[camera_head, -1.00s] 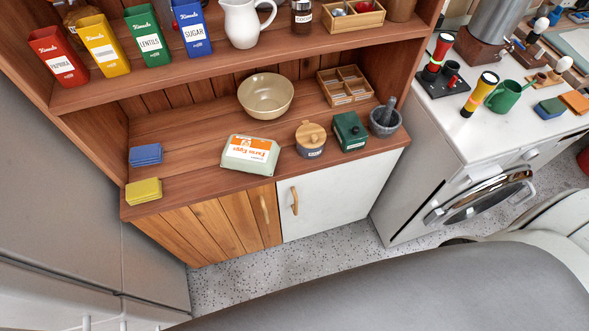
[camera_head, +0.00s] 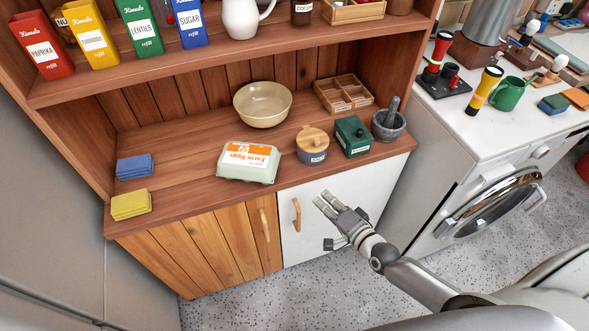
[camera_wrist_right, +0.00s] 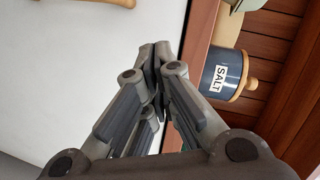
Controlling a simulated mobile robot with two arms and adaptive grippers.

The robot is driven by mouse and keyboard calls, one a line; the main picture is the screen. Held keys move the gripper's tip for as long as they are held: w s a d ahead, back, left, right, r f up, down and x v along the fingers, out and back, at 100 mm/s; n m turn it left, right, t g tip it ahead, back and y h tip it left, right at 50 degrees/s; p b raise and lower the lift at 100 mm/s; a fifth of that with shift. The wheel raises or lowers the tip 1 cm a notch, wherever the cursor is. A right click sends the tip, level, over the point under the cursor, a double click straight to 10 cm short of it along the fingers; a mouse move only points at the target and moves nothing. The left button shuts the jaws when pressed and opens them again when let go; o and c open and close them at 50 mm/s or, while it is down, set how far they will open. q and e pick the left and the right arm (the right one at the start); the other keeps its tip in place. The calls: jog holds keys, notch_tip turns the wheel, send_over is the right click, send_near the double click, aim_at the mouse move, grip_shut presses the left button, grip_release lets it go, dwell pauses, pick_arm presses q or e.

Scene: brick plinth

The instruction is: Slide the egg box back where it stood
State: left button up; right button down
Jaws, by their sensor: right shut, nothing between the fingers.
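The egg box (camera_head: 249,163) is pale green-grey with an orange and white "Farm Eggs" label. It sits near the front edge of the wooden counter (camera_head: 190,197), left of the salt jar, and its lid is closed. My right gripper (camera_head: 326,204) is in front of the white cupboard door, below the counter edge and to the right of the egg box. Its fingers are shut and empty, as the right wrist view (camera_wrist_right: 154,60) also shows. A corner of a pale thing at the top of the wrist view may be the egg box. My left gripper is not in view.
The salt jar (camera_head: 312,147), green box (camera_head: 352,136) and mortar (camera_head: 388,121) stand right of the egg box. A beige bowl (camera_head: 263,105) is behind it. Blue (camera_head: 134,167) and yellow (camera_head: 131,204) stacks lie left. The counter between them and the box is clear. A shelf overhangs above.

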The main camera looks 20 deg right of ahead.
aim_at(228, 177)
notch_tip(228, 177, up, 8)
jog(key=w+a+m+t+y+b, duration=0.1)
jog(key=a+m+t+y+b, duration=0.1)
jog(key=m, duration=0.1)
pick_arm(q)
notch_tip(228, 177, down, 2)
jog(key=shift+p, duration=0.5)
pick_arm(e)
jog(key=x, duration=1)
jog(key=shift+w+a+f, duration=0.1)
jog(key=shift+w, duration=0.05)
jog(key=shift+a, duration=0.3)
jog(key=a, duration=0.5)
jog(key=s+a+p, duration=0.1)
jog(key=a, duration=0.5)
jog(key=a+p, duration=0.1)
jog(key=a, duration=0.5)
jog(key=shift+s, duration=0.15)
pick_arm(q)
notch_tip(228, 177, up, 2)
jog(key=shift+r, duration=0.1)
